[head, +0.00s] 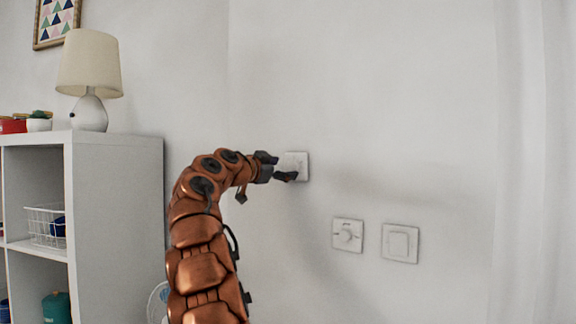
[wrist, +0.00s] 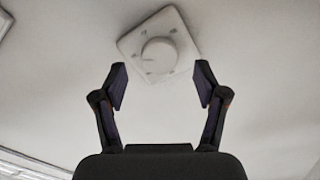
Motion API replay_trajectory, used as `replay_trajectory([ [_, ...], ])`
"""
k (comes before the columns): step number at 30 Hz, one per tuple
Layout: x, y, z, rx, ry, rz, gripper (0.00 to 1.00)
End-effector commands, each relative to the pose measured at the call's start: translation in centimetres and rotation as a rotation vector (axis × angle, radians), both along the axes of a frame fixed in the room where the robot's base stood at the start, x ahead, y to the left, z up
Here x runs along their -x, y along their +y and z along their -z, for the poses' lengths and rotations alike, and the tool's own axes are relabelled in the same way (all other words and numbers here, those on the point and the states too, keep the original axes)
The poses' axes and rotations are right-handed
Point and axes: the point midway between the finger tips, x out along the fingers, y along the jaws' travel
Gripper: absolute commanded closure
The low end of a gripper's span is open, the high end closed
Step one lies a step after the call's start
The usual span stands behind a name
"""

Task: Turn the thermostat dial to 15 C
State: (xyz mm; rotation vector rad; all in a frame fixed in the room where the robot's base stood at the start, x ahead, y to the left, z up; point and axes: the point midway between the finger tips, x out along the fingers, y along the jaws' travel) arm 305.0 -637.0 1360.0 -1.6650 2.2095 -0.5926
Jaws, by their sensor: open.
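The thermostat is a white square plate (wrist: 184,39) on the wall with a round white dial (wrist: 158,54) standing out from it. In the wrist view the plate is slightly tilted in the picture, with small dark marks around the dial. My gripper (wrist: 160,82) is open, its two dark fingers apart. The dial shows between and a little beyond the fingertips, with no finger seen touching it. In the head view my gripper (head: 279,167) is at the left side of the thermostat plate (head: 299,160) and partly hides it. The scale's numbers are too small to read.
A white shelf (head: 116,220) with a lamp (head: 90,75) stands at left. The wall around the thermostat is clear.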

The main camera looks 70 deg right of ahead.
Motion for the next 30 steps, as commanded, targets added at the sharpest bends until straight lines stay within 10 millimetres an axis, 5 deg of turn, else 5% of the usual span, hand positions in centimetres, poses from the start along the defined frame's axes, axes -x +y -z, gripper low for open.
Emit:
replay_trajectory([
  [6, 0.7, -2.3, -0.2, 0.0, 0.0, 0.001, 0.28],
  [15, 0.8, -2.6, 0.0, 0.0, 0.0, 0.001, 0.28],
  [30, 0.8, -2.6, 0.0, 0.0, 0.0, 0.001, 0.79],
])
